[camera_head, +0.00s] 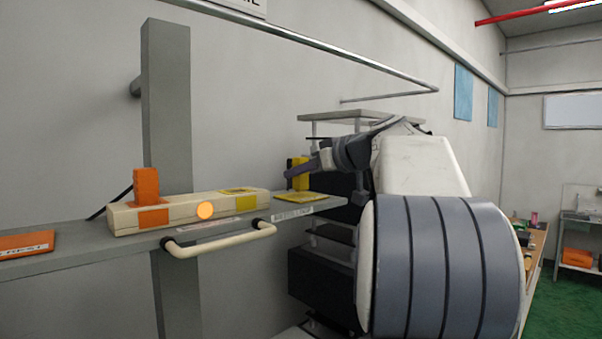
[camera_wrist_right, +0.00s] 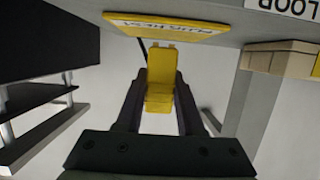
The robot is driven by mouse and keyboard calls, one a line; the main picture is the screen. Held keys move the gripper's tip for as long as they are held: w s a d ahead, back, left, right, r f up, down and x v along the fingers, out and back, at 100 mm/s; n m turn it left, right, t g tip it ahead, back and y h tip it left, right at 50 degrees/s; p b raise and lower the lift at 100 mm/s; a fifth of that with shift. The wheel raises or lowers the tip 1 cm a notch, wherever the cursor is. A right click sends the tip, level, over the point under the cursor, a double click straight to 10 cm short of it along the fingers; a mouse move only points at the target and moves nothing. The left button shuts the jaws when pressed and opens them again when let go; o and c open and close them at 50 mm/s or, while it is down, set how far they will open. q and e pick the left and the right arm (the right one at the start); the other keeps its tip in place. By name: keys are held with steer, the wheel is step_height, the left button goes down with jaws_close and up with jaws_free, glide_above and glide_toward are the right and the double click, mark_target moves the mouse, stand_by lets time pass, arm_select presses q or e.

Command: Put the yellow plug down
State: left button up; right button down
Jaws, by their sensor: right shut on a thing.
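The yellow plug (camera_head: 301,174) is upright in my right gripper (camera_head: 296,169), which is shut on it. In the right wrist view the plug (camera_wrist_right: 160,78) shows between the two dark fingers (camera_wrist_right: 160,92). It is at the yellow pad (camera_head: 299,197) on the shelf, close above it in the head view. The pad (camera_wrist_right: 165,27) also shows in the wrist view, near the plug's end; I cannot tell whether they touch. My left gripper is not in view.
A beige box (camera_head: 185,212) on the shelf carries an orange plug (camera_head: 146,185), a round orange light and a yellow patch. An orange pad (camera_head: 25,243) lies at the far left. A beige handle (camera_head: 220,243) sticks out from the shelf's front. Dark rack units (camera_head: 322,285) stand below right.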

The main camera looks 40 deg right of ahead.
steer(key=shift+f, duration=0.45)
